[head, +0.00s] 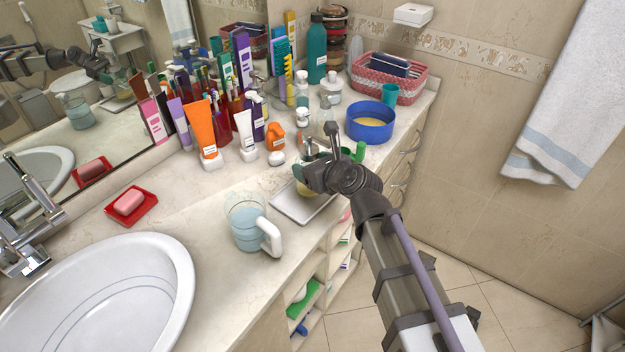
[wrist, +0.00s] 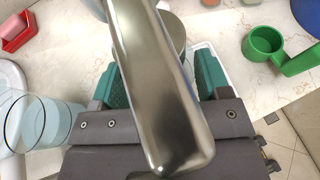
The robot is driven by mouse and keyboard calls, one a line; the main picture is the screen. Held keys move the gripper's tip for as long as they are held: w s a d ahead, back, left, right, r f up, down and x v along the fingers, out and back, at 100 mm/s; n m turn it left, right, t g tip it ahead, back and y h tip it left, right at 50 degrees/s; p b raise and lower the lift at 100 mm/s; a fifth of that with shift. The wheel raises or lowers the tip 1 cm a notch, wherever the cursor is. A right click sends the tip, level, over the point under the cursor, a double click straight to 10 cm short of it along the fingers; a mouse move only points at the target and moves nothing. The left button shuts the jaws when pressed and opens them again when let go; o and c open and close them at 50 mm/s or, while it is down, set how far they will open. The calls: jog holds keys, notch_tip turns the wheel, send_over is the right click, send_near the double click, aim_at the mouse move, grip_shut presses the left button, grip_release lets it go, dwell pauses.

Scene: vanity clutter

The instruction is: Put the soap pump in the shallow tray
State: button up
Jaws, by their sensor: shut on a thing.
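My gripper (head: 318,176) is shut on the soap pump (head: 307,187), whose yellowish lower part shows below the jaws in the head view. In the wrist view its shiny metal top (wrist: 158,80) fills the middle, between the green finger pads of my gripper (wrist: 162,88). The shallow tray (head: 288,209) is pale and lies on the counter under the held pump. Its white edge also shows in the wrist view (wrist: 212,52), behind the right pad. The gripper hides much of the pump and the tray's far part. I cannot tell whether the pump's base touches the tray.
A clear mug of bluish liquid (head: 248,228) stands left of the tray. A green cup (wrist: 262,42) and blue bowl (head: 370,123) are to the right. Several tubes and bottles, including an orange tube (head: 203,130), crowd the back. The sink (head: 100,290) is at left.

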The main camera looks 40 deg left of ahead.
jog(key=shift+f, duration=0.85)
jog(key=shift+r, duration=0.25)
jog(key=shift+f, duration=0.1)
jog(key=o, duration=1.6)
